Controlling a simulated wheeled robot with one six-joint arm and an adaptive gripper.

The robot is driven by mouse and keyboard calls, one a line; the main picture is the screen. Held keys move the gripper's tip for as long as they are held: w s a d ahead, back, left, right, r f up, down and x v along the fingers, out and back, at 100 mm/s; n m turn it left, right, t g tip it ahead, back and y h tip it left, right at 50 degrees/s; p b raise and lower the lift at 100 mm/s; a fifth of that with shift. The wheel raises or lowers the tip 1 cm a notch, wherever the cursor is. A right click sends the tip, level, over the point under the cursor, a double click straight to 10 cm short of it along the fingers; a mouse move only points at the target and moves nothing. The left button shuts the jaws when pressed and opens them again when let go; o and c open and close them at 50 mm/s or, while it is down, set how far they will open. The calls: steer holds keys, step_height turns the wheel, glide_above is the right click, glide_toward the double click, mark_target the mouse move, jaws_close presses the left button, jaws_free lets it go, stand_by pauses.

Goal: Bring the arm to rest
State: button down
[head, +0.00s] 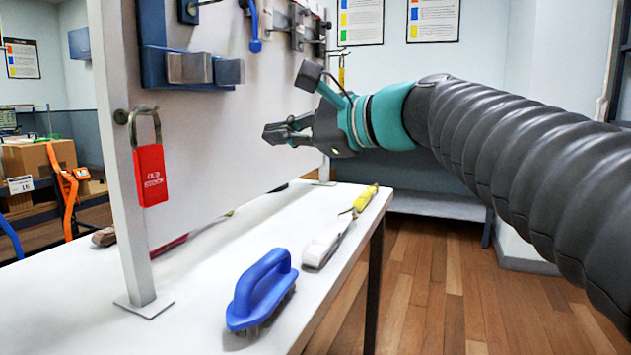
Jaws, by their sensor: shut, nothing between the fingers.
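My gripper (275,132) is in the head view, near the middle, in front of the upright white panel (240,130). Its fingers are shut, point left and hold nothing. It is in the air above the white table (205,315), apart from the things on it. My arm reaches in from the right, with a grey ribbed sleeve and a teal wrist. Whether the fingertips touch the panel cannot be told from this view.
A red-tagged padlock (150,175) hangs at the panel's near edge. A blue bracket (155,65) and hooks are mounted higher up. A blue-handled brush (262,290) and a rolled white strap (325,245) lie on the table. Wooden floor (450,290) to the right is clear.

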steer(key=s+d+f+n+g+h, duration=0.1)
steer(key=s+d+f+n+h, duration=0.15)
steer(key=f, duration=0.45)
steer(key=s+d+f+n+h, duration=0.1)
steer(key=d+f+n+h, duration=0.15)
steer(key=f, duration=0.45)
steer(key=s+d+f+n+g+h, duration=0.1)
steer(key=d+f+n+h, duration=0.15)
steer(key=f, duration=0.45)
steer(key=s+d+f+n+g+h, duration=0.1)
steer(key=s+d+f+n+h, duration=0.5)
steer(key=s+d+f, duration=0.7)
step_height(320, 180, down, 4)
steer(key=shift+s+d+f, duration=0.15)
steer(key=shift+s+f, duration=0.05)
steer(key=shift+s, duration=0.65)
